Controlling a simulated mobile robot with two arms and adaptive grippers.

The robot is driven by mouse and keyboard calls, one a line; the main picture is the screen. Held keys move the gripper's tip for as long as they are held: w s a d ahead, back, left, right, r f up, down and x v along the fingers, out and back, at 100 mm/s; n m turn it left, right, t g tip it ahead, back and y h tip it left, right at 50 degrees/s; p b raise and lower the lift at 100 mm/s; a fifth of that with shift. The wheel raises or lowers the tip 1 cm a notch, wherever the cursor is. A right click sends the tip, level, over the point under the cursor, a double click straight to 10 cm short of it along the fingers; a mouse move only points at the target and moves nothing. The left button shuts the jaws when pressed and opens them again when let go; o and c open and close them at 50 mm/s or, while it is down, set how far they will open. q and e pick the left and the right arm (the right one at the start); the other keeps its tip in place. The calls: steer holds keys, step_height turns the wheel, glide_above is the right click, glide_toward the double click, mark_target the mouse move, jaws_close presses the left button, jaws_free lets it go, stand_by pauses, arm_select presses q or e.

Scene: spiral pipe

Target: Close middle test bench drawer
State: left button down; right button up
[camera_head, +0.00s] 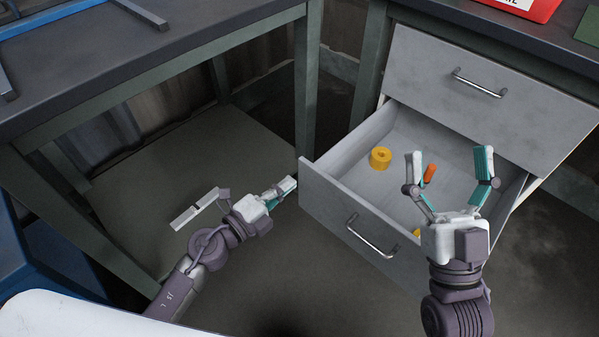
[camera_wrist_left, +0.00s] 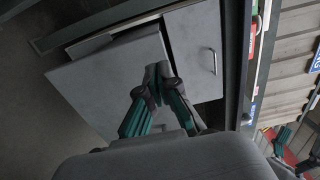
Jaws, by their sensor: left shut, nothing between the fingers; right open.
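The open drawer (camera_head: 330,205) of the grey bench is pulled far out, below a closed drawer (camera_head: 500,85). Its front has a metal bar handle (camera_head: 370,236). Inside lie a yellow ring-shaped part (camera_head: 380,158), an orange piece (camera_head: 429,173) and part of another yellow item. My left gripper (camera_head: 288,186) is shut and empty, beside the left end of the open drawer's front; I cannot tell whether it touches. In the left wrist view its fingertips (camera_wrist_left: 158,72) overlap the drawer front (camera_wrist_left: 95,80). My right gripper (camera_head: 450,158) is open and empty over the drawer.
The dark bench top (camera_head: 545,35) holds a red sign or box (camera_head: 530,8). A blue object (camera_head: 45,265) is at lower left. The floor in front is clear.

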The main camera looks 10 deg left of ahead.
mark_target(308, 168)
arm_select(q)
steer(key=x, duration=0.4)
steer(key=shift+w+d, duration=0.25)
steer(key=shift+w, duration=0.1)
arm_select(e)
steer(key=shift+s+r, duration=0.25)
